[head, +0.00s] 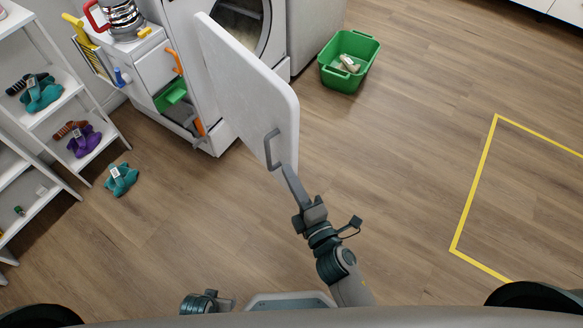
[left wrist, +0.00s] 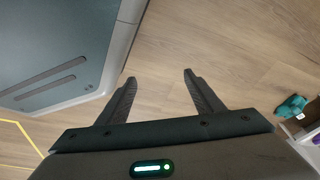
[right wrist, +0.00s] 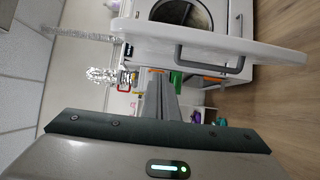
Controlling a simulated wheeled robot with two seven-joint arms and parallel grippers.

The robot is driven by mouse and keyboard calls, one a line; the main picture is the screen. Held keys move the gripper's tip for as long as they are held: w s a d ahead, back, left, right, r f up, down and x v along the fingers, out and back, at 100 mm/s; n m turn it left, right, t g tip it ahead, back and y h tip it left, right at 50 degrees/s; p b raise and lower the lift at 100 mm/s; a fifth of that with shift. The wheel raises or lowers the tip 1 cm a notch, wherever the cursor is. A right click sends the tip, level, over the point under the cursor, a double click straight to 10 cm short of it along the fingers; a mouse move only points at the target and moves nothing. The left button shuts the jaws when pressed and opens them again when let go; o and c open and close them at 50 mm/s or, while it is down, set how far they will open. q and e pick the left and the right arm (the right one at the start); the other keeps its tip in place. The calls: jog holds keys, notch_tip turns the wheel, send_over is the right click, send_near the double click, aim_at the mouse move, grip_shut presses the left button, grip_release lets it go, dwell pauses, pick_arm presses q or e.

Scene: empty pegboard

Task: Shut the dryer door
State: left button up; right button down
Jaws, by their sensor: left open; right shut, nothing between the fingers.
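The white dryer door (head: 250,80) stands swung wide open, out from the dryer (head: 288,70). The round drum opening (head: 238,22) shows partly behind it. A grey bar handle (head: 270,150) is on the door near its free edge. My right gripper (head: 287,172) is shut and empty, its tips beside the lower end of the handle; I cannot tell if they touch. The right wrist view shows the door (right wrist: 255,47), its handle (right wrist: 184,56) and the shut fingers (right wrist: 160,80). My left gripper (left wrist: 159,76) is open and empty above the floor, close to my base.
A green bin (head: 350,62) stands on the floor right of the dryer. A white cabinet with tools (head: 160,75) is at its left. Floor inside the yellow tape (head: 489,160) is clear.

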pick_arm(q)
jog(key=shift+w+d+r+t+p, duration=0.1)
jog(key=shift+w+d+t+p, duration=0.6)
jog(key=shift+w+d+p, duration=0.2)
pick_arm(e)
jog(key=shift+w, duration=5.3)
jog(key=shift+d, duration=0.1)
